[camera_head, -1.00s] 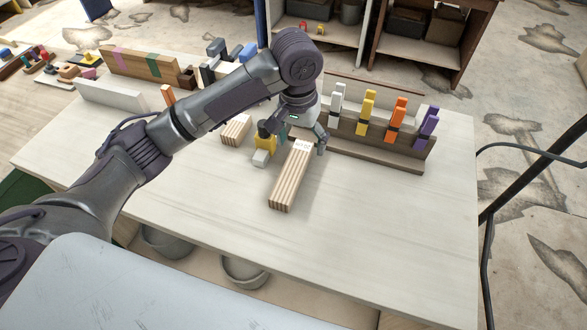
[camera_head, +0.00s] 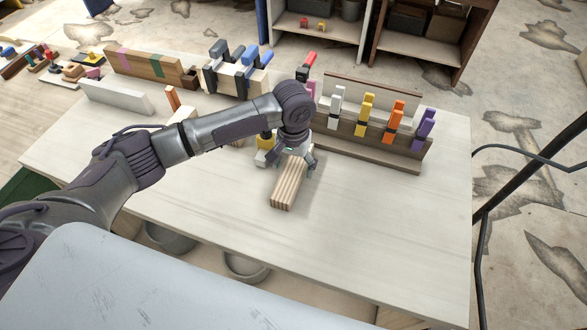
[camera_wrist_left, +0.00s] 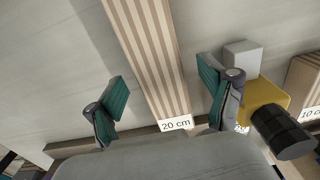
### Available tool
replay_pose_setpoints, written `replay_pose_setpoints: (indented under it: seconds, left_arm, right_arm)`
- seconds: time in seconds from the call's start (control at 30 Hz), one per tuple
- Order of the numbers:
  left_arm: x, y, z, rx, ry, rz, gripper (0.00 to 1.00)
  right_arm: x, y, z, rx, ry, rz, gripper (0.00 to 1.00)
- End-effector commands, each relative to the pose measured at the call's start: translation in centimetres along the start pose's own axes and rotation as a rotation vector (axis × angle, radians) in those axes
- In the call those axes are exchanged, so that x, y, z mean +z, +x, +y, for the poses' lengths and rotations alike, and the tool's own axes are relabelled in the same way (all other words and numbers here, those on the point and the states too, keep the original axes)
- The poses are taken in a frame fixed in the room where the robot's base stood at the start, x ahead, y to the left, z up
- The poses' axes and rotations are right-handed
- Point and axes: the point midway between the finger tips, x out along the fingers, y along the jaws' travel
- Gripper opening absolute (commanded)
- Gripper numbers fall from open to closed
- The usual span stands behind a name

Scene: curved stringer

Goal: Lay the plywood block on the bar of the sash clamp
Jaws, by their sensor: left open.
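The plywood block (camera_head: 288,187), striped along its length, lies on the pale bench. In the left wrist view this block (camera_wrist_left: 152,50) carries a "20 cm" label. My left gripper (camera_head: 293,162) is low over the block's far end. In the wrist view the open fingers of this gripper (camera_wrist_left: 165,97) stand on either side of the block, with gaps. A yellow clamp-like piece with a black cylindrical handle (camera_wrist_left: 282,130) and a grey pad (camera_wrist_left: 241,56) is just beside one finger. I cannot tell whether it belongs to the sash clamp; no bar is clear.
A second striped block (camera_wrist_left: 305,80) labelled "10 cm" lies beyond the yellow piece. A wooden rack (camera_head: 375,150) with white, yellow, orange and purple clamps stands behind and right. A blue-topped wooden fixture (camera_head: 235,75) is at the back. The bench's front right is clear.

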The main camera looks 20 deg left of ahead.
Motion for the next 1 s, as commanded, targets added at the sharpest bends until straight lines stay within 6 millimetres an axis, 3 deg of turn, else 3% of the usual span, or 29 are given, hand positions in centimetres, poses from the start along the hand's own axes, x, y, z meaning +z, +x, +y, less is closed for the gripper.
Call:
replay_pose_setpoints:
  seconds: [0.17, 0.4, 0.83, 0.9, 1.0]
  left_arm:
    - [0.0, 1.7, 0.0, 0.001, 0.001, 0.000, 0.81]
    - [0.0, 2.0, 0.0, 0.001, 0.001, 0.001, 0.81]
    - [0.0, 1.9, 0.0, 0.001, 0.001, 0.001, 0.10]
    - [0.0, 1.9, 0.1, 0.001, 0.001, 0.002, 0.01]
    - [0.0, 1.9, 0.1, 0.001, 0.001, 0.002, 0.01]
  right_arm:
    - [-0.1, -0.6, -0.1, -0.001, 0.001, 0.000, 0.57]
    - [-0.1, -0.5, -0.3, -0.004, 0.002, 0.001, 0.57]
    - [-0.1, -0.5, -0.4, -0.004, 0.003, 0.001, 0.57]
    - [-0.1, -0.5, -0.4, -0.004, 0.003, 0.001, 0.57]
    - [-0.1, -0.5, -0.4, -0.004, 0.002, 0.001, 0.57]
